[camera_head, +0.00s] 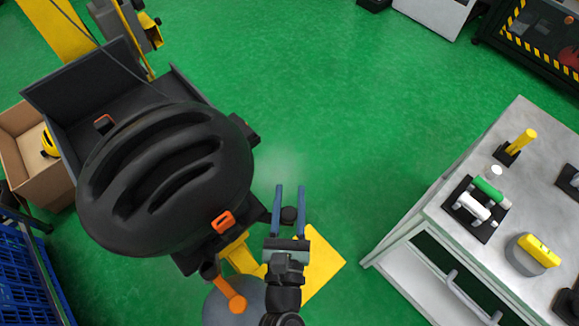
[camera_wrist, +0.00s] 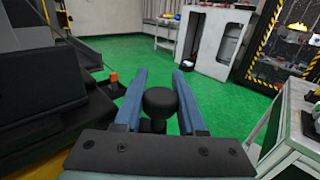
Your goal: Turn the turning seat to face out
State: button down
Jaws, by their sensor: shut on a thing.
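The knob's link to the seat is mostly hidden.
A yellow floor plate (camera_head: 322,262) lies under my gripper. A grey workbench (camera_head: 420,215) with tools stands at the right. A cardboard box (camera_head: 15,125) and a blue crate (camera_head: 30,275) are at the left. Green floor (camera_head: 330,100) is clear beyond the seat.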

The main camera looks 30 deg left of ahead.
jog(key=shift+s+f, duration=0.1)
jog(key=shift+f, duration=0.05)
dwell(0.3)
jog(key=c, duration=0.8)
grip_release()
jog(key=shift+o, duration=1.4)
jog(key=shift+s, duration=0.1)
jog(key=b+v, duration=0.1)
jog(key=v, duration=1.2)
jog(key=shift+b, duration=0.3)
